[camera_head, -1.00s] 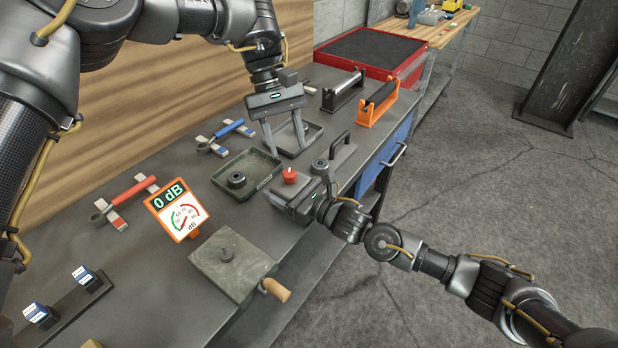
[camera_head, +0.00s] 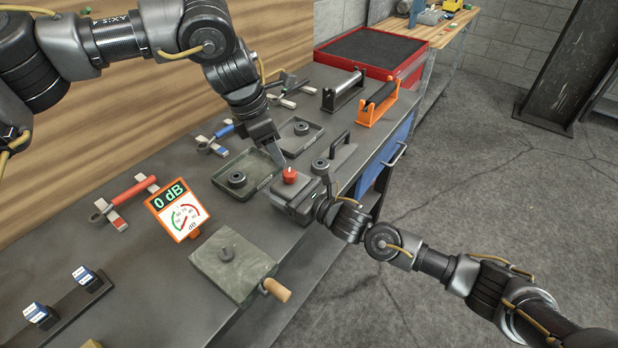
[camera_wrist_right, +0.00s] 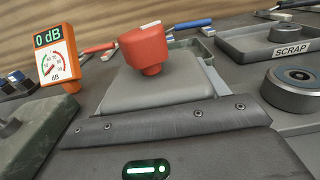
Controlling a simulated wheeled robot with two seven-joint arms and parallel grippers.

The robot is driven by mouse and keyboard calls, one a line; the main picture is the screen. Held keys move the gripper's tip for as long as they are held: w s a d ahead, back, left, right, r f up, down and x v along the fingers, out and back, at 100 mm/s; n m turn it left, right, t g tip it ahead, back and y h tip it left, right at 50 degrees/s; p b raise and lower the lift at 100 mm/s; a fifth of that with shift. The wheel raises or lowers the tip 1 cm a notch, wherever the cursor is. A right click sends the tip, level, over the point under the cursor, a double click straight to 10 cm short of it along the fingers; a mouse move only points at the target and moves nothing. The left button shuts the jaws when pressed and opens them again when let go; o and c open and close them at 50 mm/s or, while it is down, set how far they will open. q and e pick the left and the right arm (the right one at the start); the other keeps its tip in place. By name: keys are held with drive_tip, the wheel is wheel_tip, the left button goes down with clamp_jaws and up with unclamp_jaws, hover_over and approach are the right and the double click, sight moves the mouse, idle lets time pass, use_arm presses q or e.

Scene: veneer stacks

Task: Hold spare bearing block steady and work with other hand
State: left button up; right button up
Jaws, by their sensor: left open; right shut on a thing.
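A grey block with a red knob (camera_head: 289,175) on top, apparently the spare bearing block, is at the bench's front edge. My right gripper (camera_head: 290,204) is shut on this block from the front. In the right wrist view the block (camera_wrist_right: 165,95) lies just beyond the gripper body, its red knob (camera_wrist_right: 147,50) standing on top; the fingers are hidden there. My left gripper (camera_head: 280,159) is open, pointing down close behind the red knob. It is seen edge-on, and I cannot tell whether it touches the knob.
Two trays with dark rings stand behind, the nearer (camera_head: 217,178) and the farther (camera_head: 318,131); one reads SCRAP (camera_wrist_right: 232,44). A handled plate (camera_head: 345,158) is right of the block. A 0 dB meter (camera_head: 176,212) and a cranked box (camera_head: 222,280) stand left.

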sight(288, 173)
use_arm(q)
drive_tip(key=shift+f, duration=0.1)
drive_tip(key=shift+x, duration=3.95)
drive_tip(key=shift+c, duration=0.4)
drive_tip(key=c, duration=0.6)
drive_tip(key=shift+m+g, duration=0.3)
drive_tip(key=shift+m, duration=0.7)
drive_tip(key=shift+d+m+g, duration=0.1)
drive_tip(key=shift+m+g, duration=0.2)
drive_tip(key=shift+m, duration=0.6)
